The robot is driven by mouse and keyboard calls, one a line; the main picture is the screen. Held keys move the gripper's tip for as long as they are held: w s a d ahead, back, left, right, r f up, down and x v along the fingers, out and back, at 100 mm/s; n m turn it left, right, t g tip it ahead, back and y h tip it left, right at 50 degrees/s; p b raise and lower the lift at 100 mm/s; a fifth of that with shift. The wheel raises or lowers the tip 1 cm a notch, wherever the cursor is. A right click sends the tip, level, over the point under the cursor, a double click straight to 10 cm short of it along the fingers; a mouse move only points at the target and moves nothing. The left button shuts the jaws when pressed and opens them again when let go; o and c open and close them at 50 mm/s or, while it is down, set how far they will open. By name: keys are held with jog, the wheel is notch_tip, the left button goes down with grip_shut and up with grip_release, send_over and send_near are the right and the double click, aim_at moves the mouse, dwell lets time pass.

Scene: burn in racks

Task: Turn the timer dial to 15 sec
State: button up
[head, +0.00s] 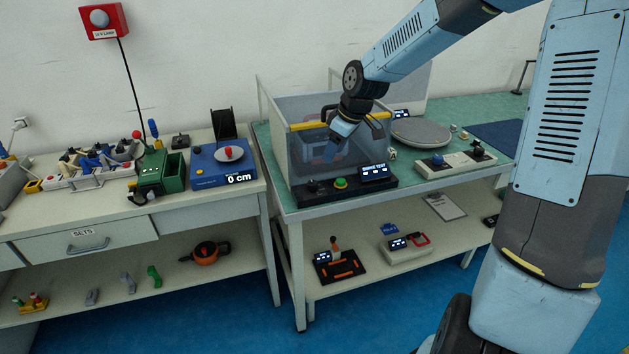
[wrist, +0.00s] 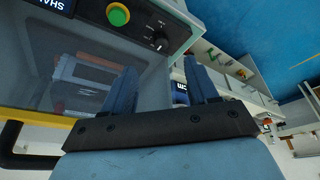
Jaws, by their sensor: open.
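The timer dial (head: 313,186) is a small dark knob at the left end of the black front panel of the shake test box (head: 300,140). In the wrist view the dial (wrist: 158,41) shows a light pointer line and small marks around it, too small to read.
A green button (head: 340,183) with a yellow ring and a display (head: 374,171) reading SHAKE TEST sit right of the dial. A black handle (wrist: 14,150) is close to my gripper.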

aim_at(313, 182)
jog(key=shift+y, duration=0.3)
jog(key=x, duration=0.9)
jog(key=w+x, duration=0.1)
jog(key=x, duration=0.4)
jog(key=shift+w+a+f, duration=0.15)
jog(key=shift+a, duration=0.2)
jog(key=shift+d, duration=0.1)
jog(key=c, duration=1)
